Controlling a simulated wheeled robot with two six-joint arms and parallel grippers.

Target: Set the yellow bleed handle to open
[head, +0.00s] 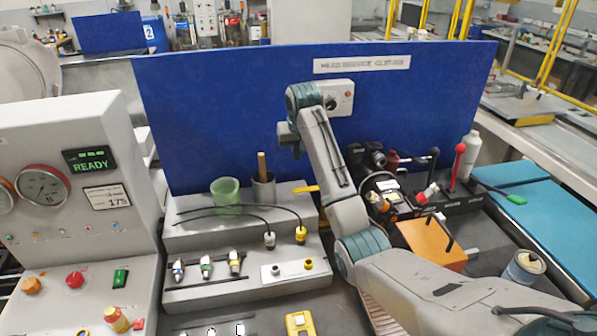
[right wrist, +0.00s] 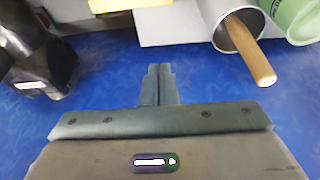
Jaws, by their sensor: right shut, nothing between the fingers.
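The yellow bleed handle (head: 305,189) shows in the head view as a short yellow bar by the right end of the grey stepped block. Part of it is hidden behind my right arm, so I cannot tell its full setting. A yellow strip (right wrist: 130,4), which looks like the same handle, is cut by the top edge of the right wrist view. My right gripper (right wrist: 158,72) is shut and empty in front of the blue panel, apart from the handle. In the head view the right gripper (head: 297,150) is small and partly hidden by its wrist. My left gripper is not in view.
A metal cup (head: 263,192) with a wooden stick and a green cup (head: 227,194) stand left of the handle. Black cables with connectors lie on the stepped block (head: 185,240). Right of my arm are a red-knobbed lever (head: 459,150) and an orange box (head: 432,246).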

